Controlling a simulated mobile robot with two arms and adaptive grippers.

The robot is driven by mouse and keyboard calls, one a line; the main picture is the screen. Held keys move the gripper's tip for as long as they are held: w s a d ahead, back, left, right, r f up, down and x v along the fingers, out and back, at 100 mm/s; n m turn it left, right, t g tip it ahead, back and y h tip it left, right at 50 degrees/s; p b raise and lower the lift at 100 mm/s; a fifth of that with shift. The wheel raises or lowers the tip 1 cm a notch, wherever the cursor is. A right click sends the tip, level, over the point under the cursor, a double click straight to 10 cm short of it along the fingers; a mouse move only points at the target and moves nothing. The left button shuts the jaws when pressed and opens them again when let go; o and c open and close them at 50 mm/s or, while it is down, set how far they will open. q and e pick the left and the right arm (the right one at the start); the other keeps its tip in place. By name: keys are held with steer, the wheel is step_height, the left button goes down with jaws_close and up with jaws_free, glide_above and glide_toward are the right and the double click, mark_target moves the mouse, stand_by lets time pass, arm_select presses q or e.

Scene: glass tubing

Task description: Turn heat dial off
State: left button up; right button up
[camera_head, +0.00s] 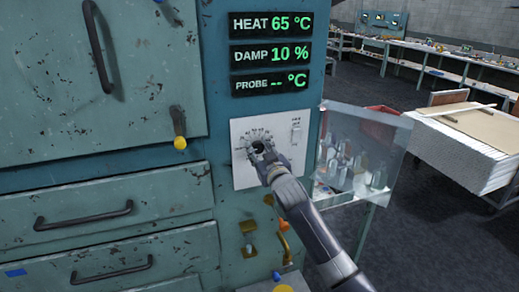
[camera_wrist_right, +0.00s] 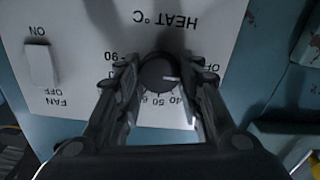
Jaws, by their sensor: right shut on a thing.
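The heat dial (camera_head: 258,147) is a round black knob on a white panel (camera_head: 245,178) on the teal cabinet front. In the right wrist view the dial (camera_wrist_right: 157,72) shows upside down under "HEAT °C". The display (camera_head: 271,24) reads HEAT 65 °C. My left gripper is out of view.
A FAN switch (camera_wrist_right: 40,64) is on the same panel; it also shows in the head view (camera_head: 296,131). Yellow and orange handles (camera_head: 283,240) are below. A yellow-tipped lever (camera_head: 180,142) is left. A clear panel with bottles (camera_head: 357,160) stands close right of my arm.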

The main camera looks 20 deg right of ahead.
steer(key=shift+f+n, duration=0.15)
steer(key=shift+n, duration=0.45)
steer(key=o, duration=1.1)
steer(key=shift+c, duration=0.2)
steer(key=s, duration=1.2)
steer(key=shift+d, duration=0.2)
